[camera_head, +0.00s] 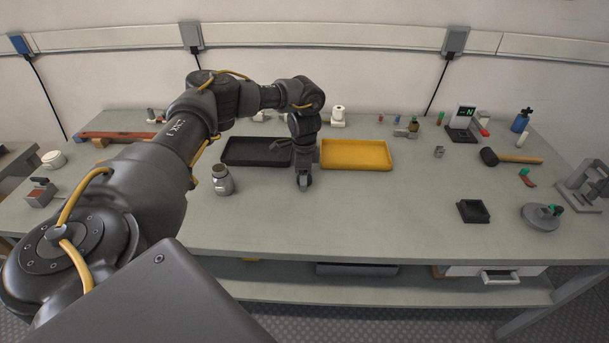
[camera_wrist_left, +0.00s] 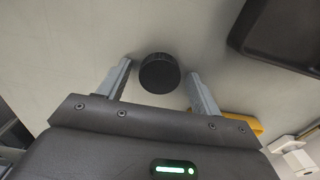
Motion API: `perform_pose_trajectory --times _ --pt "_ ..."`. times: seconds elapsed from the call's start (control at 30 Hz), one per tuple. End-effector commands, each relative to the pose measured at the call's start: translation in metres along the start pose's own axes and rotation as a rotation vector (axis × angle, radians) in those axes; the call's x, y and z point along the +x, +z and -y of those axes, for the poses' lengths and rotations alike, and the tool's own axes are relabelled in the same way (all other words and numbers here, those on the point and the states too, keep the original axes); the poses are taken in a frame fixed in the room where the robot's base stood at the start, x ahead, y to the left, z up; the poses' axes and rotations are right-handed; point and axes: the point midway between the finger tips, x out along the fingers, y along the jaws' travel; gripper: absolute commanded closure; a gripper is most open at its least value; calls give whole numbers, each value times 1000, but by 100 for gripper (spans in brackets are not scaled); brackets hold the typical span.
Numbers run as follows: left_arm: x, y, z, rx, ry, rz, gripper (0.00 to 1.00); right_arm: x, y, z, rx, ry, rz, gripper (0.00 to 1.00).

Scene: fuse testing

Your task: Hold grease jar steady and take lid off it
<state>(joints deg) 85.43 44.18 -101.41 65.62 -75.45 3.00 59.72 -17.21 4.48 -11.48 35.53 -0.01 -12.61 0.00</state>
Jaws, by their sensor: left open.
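The grease jar (camera_head: 222,182) stands upright on the bench, left of my left gripper (camera_head: 304,184) and apart from it. It looks grey and glassy; whether its top is open is too small to tell. The left gripper points down in front of the gap between two trays, low over the bench. In the left wrist view its fingers (camera_wrist_left: 160,72) are open. A round black piece (camera_wrist_left: 160,75), looking like a lid, sits between the fingertips with room at both sides. My right gripper is out of view.
A black tray (camera_head: 230,163) and a yellow tray (camera_head: 357,168) lie behind the gripper. A mallet (camera_head: 515,158), a small black box (camera_head: 473,219) and a round grey piece (camera_head: 540,222) are at the right. The bench front is clear in the middle.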

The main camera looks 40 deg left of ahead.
Motion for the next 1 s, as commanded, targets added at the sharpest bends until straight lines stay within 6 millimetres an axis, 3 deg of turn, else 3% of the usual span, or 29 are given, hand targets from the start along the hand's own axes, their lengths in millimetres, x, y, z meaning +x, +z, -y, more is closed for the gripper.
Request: perform_pose_trajectory --times 0.17,0.33,0.4,0.6,1.0 --pt "-25 -1 1 -1 -3 -5 35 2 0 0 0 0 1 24" --pt "-63 -1 1 1 -5 -4 35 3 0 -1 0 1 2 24" --pt "-82 -1 1 2 -5 -3 35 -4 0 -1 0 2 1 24" --pt "-111 -1 1 1 -4 -2 35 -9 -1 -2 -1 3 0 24" --pt "-122 0 0 0 -1 -1 35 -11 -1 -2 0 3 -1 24"
